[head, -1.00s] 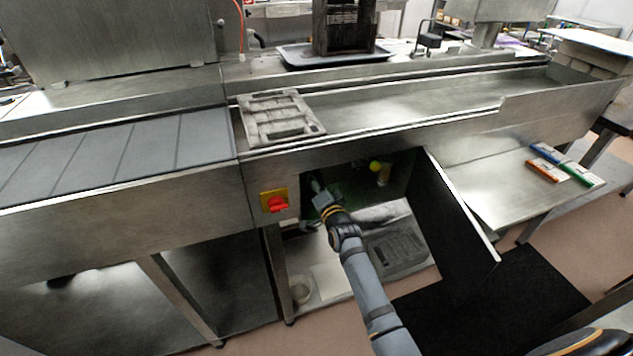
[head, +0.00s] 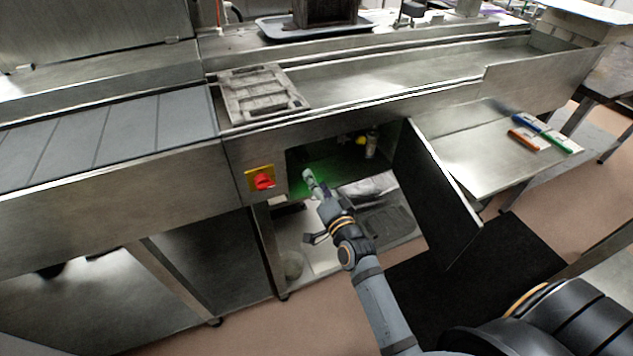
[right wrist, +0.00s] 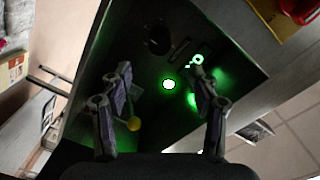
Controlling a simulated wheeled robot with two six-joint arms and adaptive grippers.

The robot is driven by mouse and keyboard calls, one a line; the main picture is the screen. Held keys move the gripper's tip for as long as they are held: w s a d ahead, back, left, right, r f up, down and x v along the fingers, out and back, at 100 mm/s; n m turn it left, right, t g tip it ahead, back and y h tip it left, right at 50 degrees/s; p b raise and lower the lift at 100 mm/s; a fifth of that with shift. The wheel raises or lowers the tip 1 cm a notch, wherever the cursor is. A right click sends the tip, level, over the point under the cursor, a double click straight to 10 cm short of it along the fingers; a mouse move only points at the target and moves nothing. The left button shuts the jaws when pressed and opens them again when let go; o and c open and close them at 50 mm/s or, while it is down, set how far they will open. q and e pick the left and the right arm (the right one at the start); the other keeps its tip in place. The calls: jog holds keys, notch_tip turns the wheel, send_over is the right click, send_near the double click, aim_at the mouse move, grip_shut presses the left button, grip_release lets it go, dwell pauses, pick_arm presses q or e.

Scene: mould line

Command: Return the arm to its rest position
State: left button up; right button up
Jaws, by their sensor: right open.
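My right gripper (head: 314,184) is at the mouth of an open compartment (head: 340,156) under the line, at its left side. Its arm comes up from the bottom of the head view. In the right wrist view the right gripper (right wrist: 160,72) has its two fingers spread, with nothing held between them. Beyond the fingers is the dark compartment interior with a round green light (right wrist: 168,84) and a second green-lit ring (right wrist: 197,59). My left gripper is not in view.
A red knob on a yellow plate (head: 263,180) is just left of the opening. The open black door (head: 437,190) stands to the right. A yellow ball (head: 361,140) and a small cylinder (head: 371,146) are inside. A grey mould (head: 262,92) lies above.

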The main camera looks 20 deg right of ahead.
jog(key=s+f+n+g+p, duration=0.2)
jog(key=s+f+n+g, duration=0.15)
jog(key=f, duration=1.25)
jog(key=s+d+f+n+g+p, duration=0.1)
jog(key=s+f+n+g, duration=0.15)
jog(key=s+f, duration=0.5)
jog(key=s+d+f+n+g+p, duration=0.1)
jog(key=s+f+g+p, duration=0.3)
jog(key=f, duration=0.6)
jog(key=s+d+f+n+g, duration=0.1)
jog(key=s+f, duration=0.3)
jog(key=s, duration=0.6)
jog(key=s+d+f+n+g, duration=0.2)
jog(key=s+d+f+g, duration=0.1)
jog(key=s, duration=0.7)
jog(key=s+d+f+n+g+h, duration=0.1)
jog(key=s+f, duration=0.4)
jog(key=s, duration=0.5)
jog(key=shift+d+g, duration=0.7)
jog(key=shift+g, duration=0.1)
